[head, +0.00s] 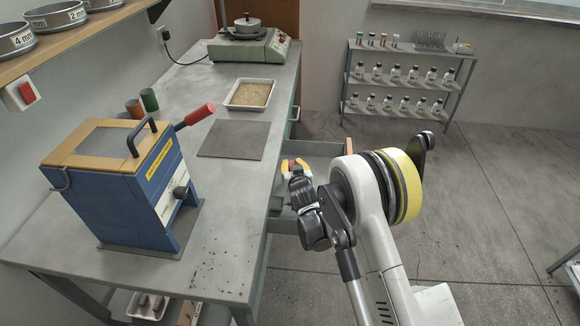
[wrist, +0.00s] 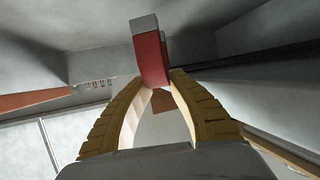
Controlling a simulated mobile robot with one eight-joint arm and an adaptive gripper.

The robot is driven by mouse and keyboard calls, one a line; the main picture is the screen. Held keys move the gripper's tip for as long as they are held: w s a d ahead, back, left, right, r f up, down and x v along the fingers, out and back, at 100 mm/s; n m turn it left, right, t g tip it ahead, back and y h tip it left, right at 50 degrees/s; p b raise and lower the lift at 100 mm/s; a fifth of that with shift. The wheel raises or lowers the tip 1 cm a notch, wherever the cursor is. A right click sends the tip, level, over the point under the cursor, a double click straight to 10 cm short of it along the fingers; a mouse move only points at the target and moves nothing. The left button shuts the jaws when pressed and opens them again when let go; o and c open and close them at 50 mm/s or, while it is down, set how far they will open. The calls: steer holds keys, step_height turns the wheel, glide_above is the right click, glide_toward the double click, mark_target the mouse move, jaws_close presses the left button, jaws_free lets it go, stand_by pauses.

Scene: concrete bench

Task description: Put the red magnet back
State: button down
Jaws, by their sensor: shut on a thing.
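The red magnet (wrist: 152,58), a red block with a grey end, is between the tips of my gripper (wrist: 155,82) in the wrist view. The yellow ridged fingers are shut on it, and its grey end points away from my palm. In the head view my gripper (head: 292,166) is beside the bench's right edge, at an open drawer (head: 318,150). A bit of red shows at the fingers there, but the magnet is mostly hidden by my wrist. I cannot tell whether the magnet touches the drawer.
The grey bench (head: 228,180) carries a blue box machine (head: 120,185) with a red-handled lever, a dark mat (head: 234,139), a sand tray (head: 250,94) and a green scale (head: 250,46). A bottle rack (head: 400,85) stands against the far wall.

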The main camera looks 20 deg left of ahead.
mark_target(290, 162)
steer(key=b+x, duration=0.1)
steer(key=x, duration=0.1)
steer(key=f+b+x, duration=0.1)
steer(key=x, duration=0.2)
steer(key=shift+f, duration=0.2)
steer(key=shift+r, duration=0.1)
steer(key=c, duration=1.6)
jaws_free()
steer(key=shift+s, duration=0.1)
